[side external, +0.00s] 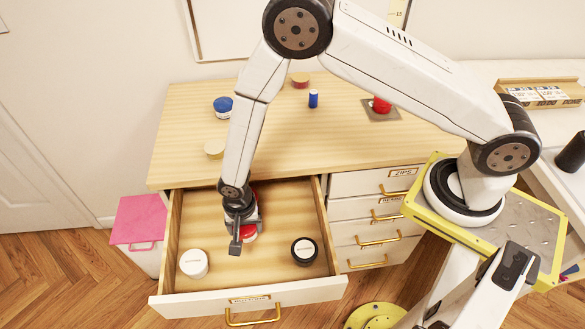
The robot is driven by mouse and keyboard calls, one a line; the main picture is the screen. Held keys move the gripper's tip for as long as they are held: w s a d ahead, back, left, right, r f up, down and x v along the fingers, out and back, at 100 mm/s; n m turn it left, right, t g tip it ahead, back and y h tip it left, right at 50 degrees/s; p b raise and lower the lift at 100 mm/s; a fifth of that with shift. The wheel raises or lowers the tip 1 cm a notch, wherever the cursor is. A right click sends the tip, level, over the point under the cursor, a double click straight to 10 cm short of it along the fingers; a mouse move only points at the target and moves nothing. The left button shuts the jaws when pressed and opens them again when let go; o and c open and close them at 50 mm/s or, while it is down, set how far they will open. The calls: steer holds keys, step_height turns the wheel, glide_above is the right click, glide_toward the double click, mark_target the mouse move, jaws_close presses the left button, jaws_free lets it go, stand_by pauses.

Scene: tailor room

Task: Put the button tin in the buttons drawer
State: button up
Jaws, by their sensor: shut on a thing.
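The top drawer (215,286) is pulled open, with a small label on its front too small to read surely. My gripper (243,238) is down inside it, near the middle, shut on a red and white tin (250,235). The gripper and wrist hide much of this tin. I cannot tell whether it touches the drawer floor. A white tin (193,263) sits in the drawer to the left, and a black tin with a white top (304,251) to the right. Both stand apart from the gripper.
A closed ZIPS drawer (360,184) is right of the open drawer.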

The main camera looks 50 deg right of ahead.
mark_target(240, 236)
steer(key=shift+w+a+f, duration=0.25)
steer(key=shift+w+f, duration=0.4)
steer(key=shift+f, duration=0.2)
steer(key=shift+w+a+f, duration=0.1)
steer(key=shift+w+f, duration=0.15)
steer(key=shift+f, duration=1.6)
steer(key=shift+f, duration=0.1)
steer(key=o, duration=1.1)
steer(key=shift+r, duration=6.15)
